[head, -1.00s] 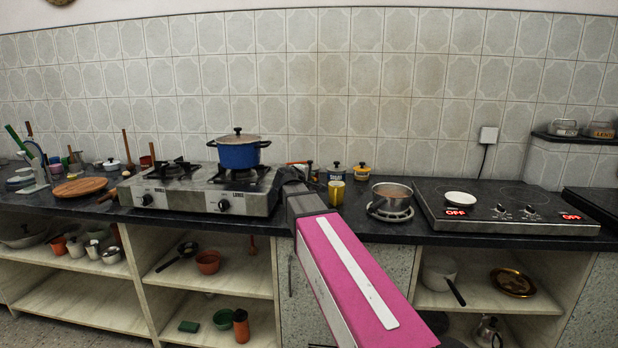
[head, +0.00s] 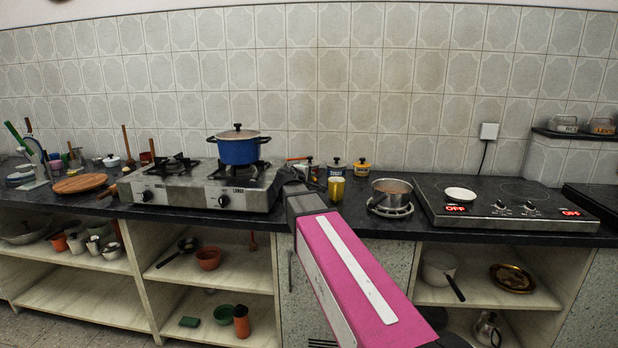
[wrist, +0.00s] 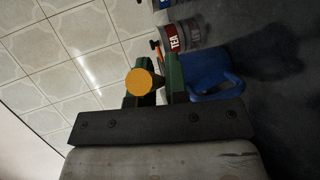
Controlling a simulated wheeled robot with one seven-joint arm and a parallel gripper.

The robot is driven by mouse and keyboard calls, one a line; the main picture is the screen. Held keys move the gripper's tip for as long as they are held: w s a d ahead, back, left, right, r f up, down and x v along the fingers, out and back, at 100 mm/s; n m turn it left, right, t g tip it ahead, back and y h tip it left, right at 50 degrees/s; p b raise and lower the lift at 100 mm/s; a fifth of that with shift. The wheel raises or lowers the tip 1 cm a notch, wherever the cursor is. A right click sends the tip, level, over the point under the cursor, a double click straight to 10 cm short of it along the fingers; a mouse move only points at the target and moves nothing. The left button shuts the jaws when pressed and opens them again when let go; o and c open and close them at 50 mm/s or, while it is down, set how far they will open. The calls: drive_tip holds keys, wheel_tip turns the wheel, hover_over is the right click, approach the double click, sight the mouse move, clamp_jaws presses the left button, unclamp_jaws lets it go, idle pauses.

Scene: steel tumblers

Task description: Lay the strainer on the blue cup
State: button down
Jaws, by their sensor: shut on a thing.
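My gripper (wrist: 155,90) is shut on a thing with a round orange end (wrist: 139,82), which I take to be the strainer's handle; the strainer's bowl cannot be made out. The blue cup (wrist: 212,76) is in the wrist view, just right of the green fingers, apart from the orange end and partly hidden by a finger. In the head view my pink arm reaches to the counter right of the gas stove, and its links hide the gripper and the blue cup.
In the head view a yellow cup (head: 336,190), a saucepan (head: 391,194) and lidded pots (head: 337,169) stand right of my arm. The gas stove (head: 200,190) with a blue pot (head: 239,150) is to the left.

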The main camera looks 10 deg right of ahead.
drive_tip(key=shift+f, duration=0.45)
drive_tip(key=c, duration=1.1)
unclamp_jaws()
drive_tip(key=shift+o, duration=0.2)
